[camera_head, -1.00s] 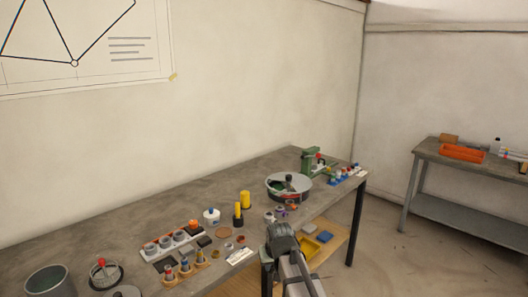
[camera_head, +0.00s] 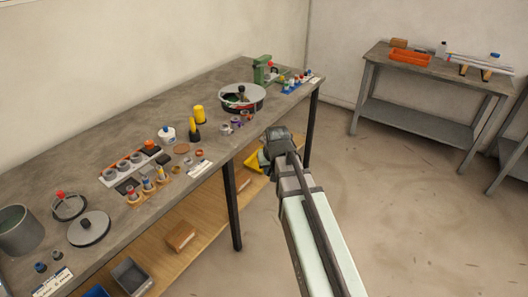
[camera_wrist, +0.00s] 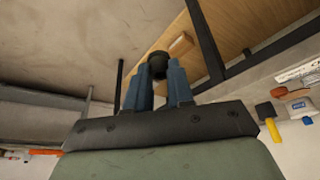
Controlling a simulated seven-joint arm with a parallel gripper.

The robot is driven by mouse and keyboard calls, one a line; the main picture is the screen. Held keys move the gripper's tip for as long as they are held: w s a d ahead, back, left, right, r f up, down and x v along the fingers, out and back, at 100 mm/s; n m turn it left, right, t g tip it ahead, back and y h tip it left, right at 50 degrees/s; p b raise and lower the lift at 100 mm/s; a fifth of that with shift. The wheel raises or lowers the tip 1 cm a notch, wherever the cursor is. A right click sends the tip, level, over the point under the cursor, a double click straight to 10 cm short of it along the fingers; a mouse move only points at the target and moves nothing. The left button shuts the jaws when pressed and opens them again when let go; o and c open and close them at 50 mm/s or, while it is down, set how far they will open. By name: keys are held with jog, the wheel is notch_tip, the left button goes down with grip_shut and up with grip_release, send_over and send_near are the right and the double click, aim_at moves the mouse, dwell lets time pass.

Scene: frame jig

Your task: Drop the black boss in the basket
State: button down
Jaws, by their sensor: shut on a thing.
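The black boss (camera_wrist: 157,62) is a small dark round piece between the two blue fingertips of my gripper (camera_wrist: 159,74) in the wrist view. My gripper is shut on it. In the head view my gripper (camera_head: 278,146) is off the front edge of the workbench, over the floor side; its fingertips and the boss are hidden there. No thing is plainly a basket. A grey open round container (camera_head: 18,232) stands at the bench's near left end, and open bins lie on the shelf below.
The workbench (camera_head: 105,130) carries a round pan (camera_head: 241,97), a green press (camera_head: 262,70), yellow cylinders (camera_head: 199,114) and a white block with grey rings (camera_head: 122,168). A yellow bin (camera_head: 254,162) is partly hidden behind my gripper. A second table (camera_head: 425,120) stands at the right; floor between is clear.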

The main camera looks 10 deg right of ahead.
jog(key=s+a+r+n+y, duration=0.1)
jog(key=s+a+r+n, duration=0.2)
jog(key=a, duration=1.5)
jog(key=s+a+r+n+g+y, duration=0.1)
jog(key=s+a+r+n, duration=0.15)
jog(key=a, duration=1.65)
jog(key=s+a+r+n+y, duration=0.1)
jog(key=s+a+r+n, duration=0.15)
jog(key=a, duration=1.55)
jog(key=a+r+m+h, duration=0.2)
jog(key=a+m, duration=0.5)
jog(key=a, duration=0.1)
jog(key=w+a+r+m+h, duration=0.1)
jog(key=a+r+m+h, duration=0.1)
jog(key=a+m, duration=0.5)
jog(key=shift+w+a+r+t+h, duration=0.3)
jog(key=shift+a+h, duration=0.3)
jog(key=shift+a, duration=0.25)
jog(key=shift+f, duration=0.1)
jog(key=shift+f, duration=4.35)
